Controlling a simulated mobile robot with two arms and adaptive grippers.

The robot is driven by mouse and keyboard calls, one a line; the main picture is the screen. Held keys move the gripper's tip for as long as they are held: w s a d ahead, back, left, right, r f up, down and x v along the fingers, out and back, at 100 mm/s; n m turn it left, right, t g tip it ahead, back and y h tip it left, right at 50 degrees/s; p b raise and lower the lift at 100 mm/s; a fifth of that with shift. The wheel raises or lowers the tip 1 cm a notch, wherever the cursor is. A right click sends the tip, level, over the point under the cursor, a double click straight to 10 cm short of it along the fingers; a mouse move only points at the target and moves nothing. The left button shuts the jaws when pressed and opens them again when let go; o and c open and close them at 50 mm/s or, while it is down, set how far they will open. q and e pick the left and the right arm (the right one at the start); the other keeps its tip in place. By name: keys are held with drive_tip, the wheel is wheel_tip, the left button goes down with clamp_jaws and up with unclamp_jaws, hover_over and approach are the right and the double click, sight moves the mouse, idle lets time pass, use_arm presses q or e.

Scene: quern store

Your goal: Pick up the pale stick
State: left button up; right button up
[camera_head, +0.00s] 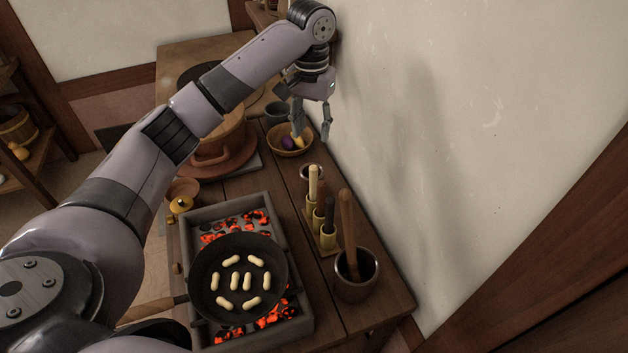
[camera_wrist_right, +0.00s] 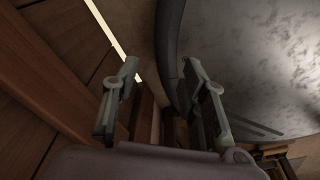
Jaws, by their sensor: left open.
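The pale stick (camera_head: 313,182) stands upright in the rear cup of a small wooden holder (camera_head: 322,243) on the counter.
A black pan (camera_head: 213,297) with several pale pieces sits on a glowing coal grill (camera_head: 303,320). A dark pot (camera_head: 357,288) with a tall wooden handle (camera_head: 348,225) stands near the front right. The wall (camera_head: 440,130) runs close along the counter's right side.

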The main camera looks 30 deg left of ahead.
use_arm(q)
hover_over(312, 167)
wheel_tip(312, 167, down, 7)
drive_tip(key=shift+s+r, duration=0.1)
drive_tip(key=shift+s, duration=0.05)
wheel_tip(312, 167, down, 3)
drive_tip(key=shift+f, duration=1)
drive_tip(key=f, duration=0.3)
drive_tip(key=shift+w+d+f+p, duration=0.15)
drive_tip(key=shift+w+f+p, duration=0.15)
drive_tip(key=shift+f, duration=0.55)
use_arm(e)
drive_tip(key=s, duration=0.2)
drive_tip(key=shift+s+d+r, duration=0.2)
drive_tip(key=shift+s+d, duration=0.1)
drive_tip(key=shift+s, duration=0.1)
use_arm(q)
drive_tip(key=shift+c, duration=0.3)
clamp_jaws()
use_arm(e)
drive_tip(key=shift+d, duration=0.35)
